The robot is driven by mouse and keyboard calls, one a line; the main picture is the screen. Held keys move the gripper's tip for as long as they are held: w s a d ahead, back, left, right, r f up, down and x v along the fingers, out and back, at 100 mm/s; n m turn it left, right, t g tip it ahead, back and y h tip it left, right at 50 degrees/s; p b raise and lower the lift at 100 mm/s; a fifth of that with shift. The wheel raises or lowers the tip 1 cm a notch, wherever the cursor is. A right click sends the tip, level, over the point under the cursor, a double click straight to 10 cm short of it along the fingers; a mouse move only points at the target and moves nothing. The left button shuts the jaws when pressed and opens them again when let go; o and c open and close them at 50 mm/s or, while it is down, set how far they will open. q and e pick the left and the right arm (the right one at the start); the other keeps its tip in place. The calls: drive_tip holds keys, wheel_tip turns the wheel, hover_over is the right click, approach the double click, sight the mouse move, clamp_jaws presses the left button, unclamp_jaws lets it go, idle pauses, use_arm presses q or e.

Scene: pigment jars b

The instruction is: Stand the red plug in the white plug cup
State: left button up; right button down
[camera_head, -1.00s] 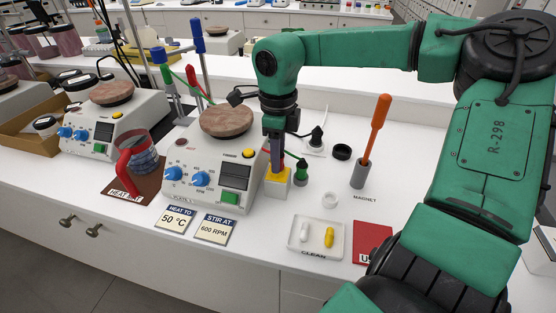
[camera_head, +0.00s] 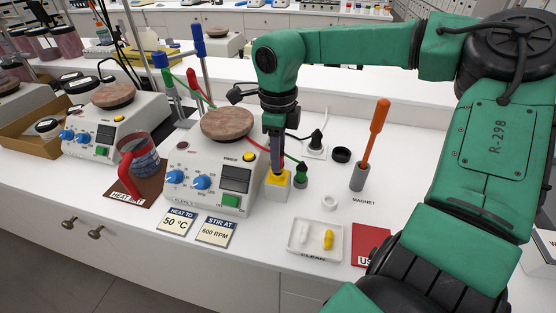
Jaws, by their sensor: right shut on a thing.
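My right gripper (camera_head: 275,159) points down just above a white block with a yellow top (camera_head: 277,180), right of the hotplate. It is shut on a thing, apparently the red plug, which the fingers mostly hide. A red lead (camera_head: 250,142) runs from behind the hotplate to the gripper. Whether the plug still touches the yellow top, I cannot tell. My left gripper is not in view.
A green plug (camera_head: 301,174) stands close right of the block. A black ring-shaped cup (camera_head: 341,154), a holder with an orange-handled rod (camera_head: 371,145) and a white tray with capsules (camera_head: 315,254) are nearby. The hotplate (camera_head: 210,172) is close left.

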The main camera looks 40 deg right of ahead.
drive_tip(key=shift+r, duration=0.15)
drive_tip(key=shift+r+p, duration=1.7)
drive_tip(key=shift+r, duration=0.45)
drive_tip(key=shift+f, duration=0.15)
